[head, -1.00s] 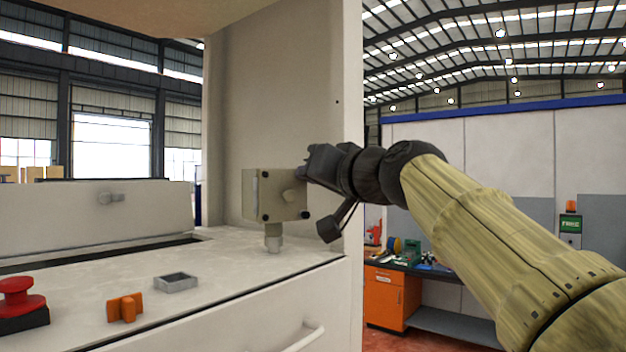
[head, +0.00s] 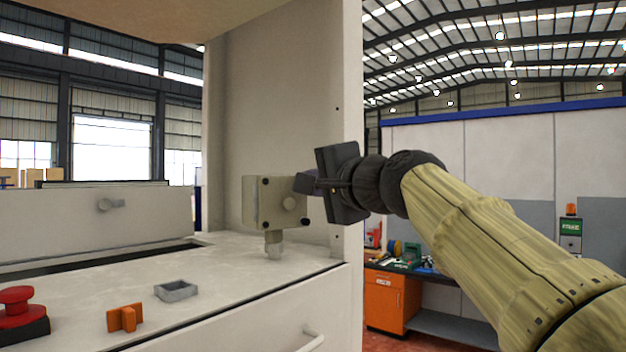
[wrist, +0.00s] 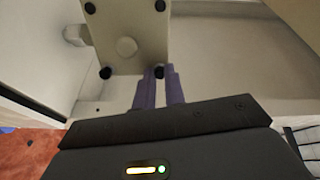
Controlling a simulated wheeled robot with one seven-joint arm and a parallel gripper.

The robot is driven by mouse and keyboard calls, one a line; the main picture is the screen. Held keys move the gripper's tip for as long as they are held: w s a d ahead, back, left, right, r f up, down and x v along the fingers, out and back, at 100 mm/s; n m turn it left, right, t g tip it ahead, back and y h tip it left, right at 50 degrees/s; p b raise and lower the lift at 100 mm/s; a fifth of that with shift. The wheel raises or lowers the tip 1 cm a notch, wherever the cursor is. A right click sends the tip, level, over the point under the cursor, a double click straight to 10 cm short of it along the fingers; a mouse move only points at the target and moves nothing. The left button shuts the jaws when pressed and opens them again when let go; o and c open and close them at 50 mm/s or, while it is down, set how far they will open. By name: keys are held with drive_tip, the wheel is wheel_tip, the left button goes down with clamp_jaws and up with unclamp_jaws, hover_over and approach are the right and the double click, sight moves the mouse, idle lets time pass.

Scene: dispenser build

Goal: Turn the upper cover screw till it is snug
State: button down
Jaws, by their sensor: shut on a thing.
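In the wrist view the two purple fingers of my gripper (wrist: 162,78) close around the upper cover screw (wrist: 159,71). In the head view the fingers hide that screw. How far the screw sits in the cover cannot be told.
The tall panel (head: 265,110) rises close behind the box. On the white worktop (head: 215,270) lie an orange knob (head: 125,318), a small grey frame (head: 176,290) and a red emergency button (head: 17,300). A handle (head: 311,338) sticks out below the worktop's front edge.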

drive_tip(key=shift+m+p, duration=1.65)
drive_tip(key=shift+m, duration=3.85)
drive_tip(key=shift+f, duration=0.1)
drive_tip(key=c, duration=1.5)
unclamp_jaws()
drive_tip(key=shift+o, duration=0.2)
drive_tip(key=shift+d, duration=0.1)
